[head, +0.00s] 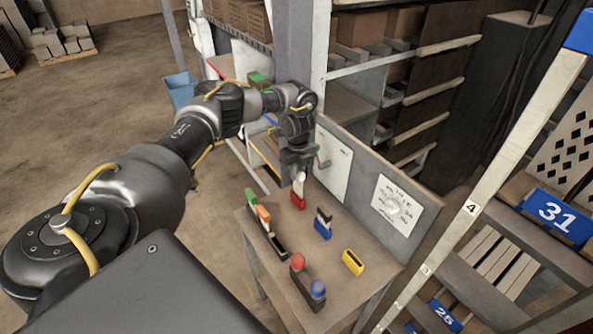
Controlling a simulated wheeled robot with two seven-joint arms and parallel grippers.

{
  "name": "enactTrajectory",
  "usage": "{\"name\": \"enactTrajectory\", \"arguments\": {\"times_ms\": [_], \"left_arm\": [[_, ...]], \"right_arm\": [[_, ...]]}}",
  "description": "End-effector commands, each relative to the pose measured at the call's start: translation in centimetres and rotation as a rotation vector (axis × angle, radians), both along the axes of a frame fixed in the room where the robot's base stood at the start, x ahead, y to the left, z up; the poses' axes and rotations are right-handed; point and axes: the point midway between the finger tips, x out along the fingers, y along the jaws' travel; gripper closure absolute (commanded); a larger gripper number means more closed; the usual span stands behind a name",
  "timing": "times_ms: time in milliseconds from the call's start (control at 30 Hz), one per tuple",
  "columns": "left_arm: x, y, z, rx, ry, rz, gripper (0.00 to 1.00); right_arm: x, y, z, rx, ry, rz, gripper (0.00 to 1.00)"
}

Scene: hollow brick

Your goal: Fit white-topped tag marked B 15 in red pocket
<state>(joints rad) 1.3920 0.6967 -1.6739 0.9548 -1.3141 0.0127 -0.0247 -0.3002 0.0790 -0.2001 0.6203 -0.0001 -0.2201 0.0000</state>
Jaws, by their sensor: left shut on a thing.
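My left gripper (298,168) reaches down over the table and is shut on the white-topped tag (300,183). The gripper covers the tag's upper part, and the B 15 marking is too small to read. The red pocket (298,203) stands on the table directly below the tag. The tag's lower end meets the pocket's top in the picture; I cannot tell whether it is inside or just above. My right gripper is not in view.
A blue pocket (322,234) holds a dark tag with a pale band. A yellow pocket (352,262) looks empty. A dark rack (279,246) holds green-topped and orange-topped tags. A box with red and blue knobs (304,288) stands at the front. A panel (408,196) borders the table's back.

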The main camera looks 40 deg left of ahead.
Motion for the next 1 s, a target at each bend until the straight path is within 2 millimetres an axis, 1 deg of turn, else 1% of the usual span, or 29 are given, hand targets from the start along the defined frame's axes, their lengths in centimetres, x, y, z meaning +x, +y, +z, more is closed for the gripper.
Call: {"name": "enactTrajectory", "arguments": {"times_ms": [1000], "left_arm": [[0.0,0.0,-1.9,0.000,0.000,-0.001,1.00]], "right_arm": [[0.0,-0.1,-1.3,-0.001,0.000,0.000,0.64]]}}
